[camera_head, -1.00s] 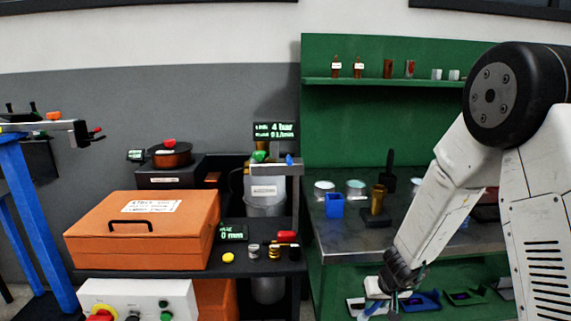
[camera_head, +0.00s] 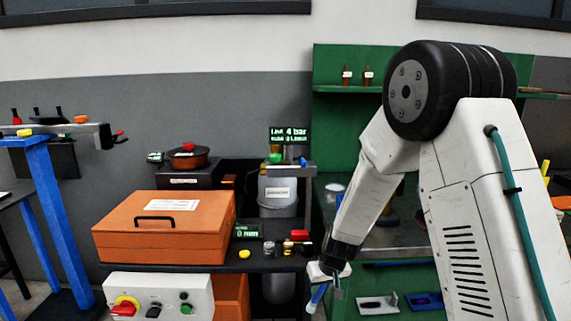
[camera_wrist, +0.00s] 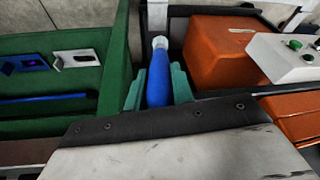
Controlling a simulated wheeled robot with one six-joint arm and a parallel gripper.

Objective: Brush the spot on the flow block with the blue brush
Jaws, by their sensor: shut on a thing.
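The blue brush (camera_wrist: 160,88) is between the two teal fingers of my gripper (camera_wrist: 158,84) in the wrist view. My gripper is shut on its thick blue handle, and a pale end points away from the wrist. In the head view my gripper (camera_head: 329,283) is low, in front of the green bench, and the brush (camera_head: 317,298) hangs tilted from it. I cannot clearly pick out the flow block or its spot.
An orange case (camera_head: 165,228) lies on a dark table left of my gripper. A white control box (camera_head: 158,296) with buttons is below it. The green bench (camera_head: 385,290) holds trays on its lower shelf. A blue stand (camera_head: 55,215) is at far left.

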